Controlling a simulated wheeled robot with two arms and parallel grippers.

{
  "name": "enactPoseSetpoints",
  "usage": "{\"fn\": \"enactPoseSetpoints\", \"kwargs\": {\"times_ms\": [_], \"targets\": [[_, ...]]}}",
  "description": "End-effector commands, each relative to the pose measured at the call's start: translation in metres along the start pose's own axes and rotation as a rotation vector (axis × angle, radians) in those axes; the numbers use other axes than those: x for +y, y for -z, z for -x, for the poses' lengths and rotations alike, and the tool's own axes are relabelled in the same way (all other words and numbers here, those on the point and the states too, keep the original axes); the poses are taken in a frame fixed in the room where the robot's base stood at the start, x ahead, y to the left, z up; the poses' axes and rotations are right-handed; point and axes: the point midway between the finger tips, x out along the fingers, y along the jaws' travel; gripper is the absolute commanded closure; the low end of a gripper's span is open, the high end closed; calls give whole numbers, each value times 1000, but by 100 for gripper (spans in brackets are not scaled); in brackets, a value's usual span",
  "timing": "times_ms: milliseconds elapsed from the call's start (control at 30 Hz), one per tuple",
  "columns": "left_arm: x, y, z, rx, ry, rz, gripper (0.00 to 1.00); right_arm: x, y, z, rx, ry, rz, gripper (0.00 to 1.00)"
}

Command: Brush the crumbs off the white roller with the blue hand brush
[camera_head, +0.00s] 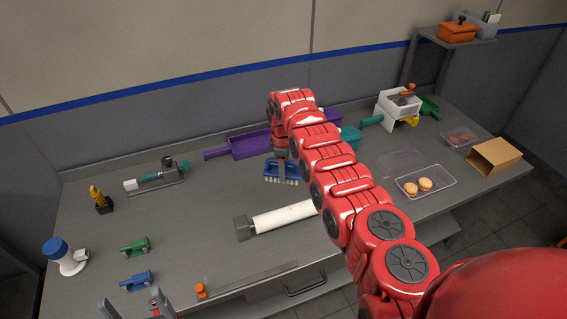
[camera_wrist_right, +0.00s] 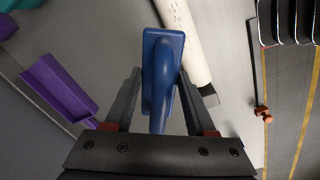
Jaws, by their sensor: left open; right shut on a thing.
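The white roller (camera_head: 283,217) lies on the grey table in the middle of the head view, with a dark end block at its left end and its right end hidden behind my right arm. It also shows in the right wrist view (camera_wrist_right: 184,38), where small dark specks are on it. The blue hand brush (camera_head: 282,172) has pale bristles pointing down and is behind the roller, apart from it. My right gripper (camera_head: 281,152) is shut on the brush handle (camera_wrist_right: 160,90). My left gripper (camera_head: 137,308) is open and empty at the bottom left edge of the head view.
A purple scoop (camera_head: 250,146) lies behind the brush. Green (camera_head: 135,246) and blue (camera_head: 136,279) small tools lie at left, near a blue-topped white device (camera_head: 66,256). A clear tray (camera_head: 428,189) with biscuits and a cardboard box (camera_head: 494,157) stand at right.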

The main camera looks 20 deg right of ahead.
Motion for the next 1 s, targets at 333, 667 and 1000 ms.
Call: {"fn": "enactPoseSetpoints", "kwargs": {"times_ms": [333,667,1000], "targets": [[-1,5,-27,0,0,0,10,-31,-4,-11,7,24,296,96],[-2,7,-40,0,0,0,10,-61,0,-22,9,37,549,96],[-1,4,-24,0,0,0,10,-64,1,-47,11,38,559,96]]}}
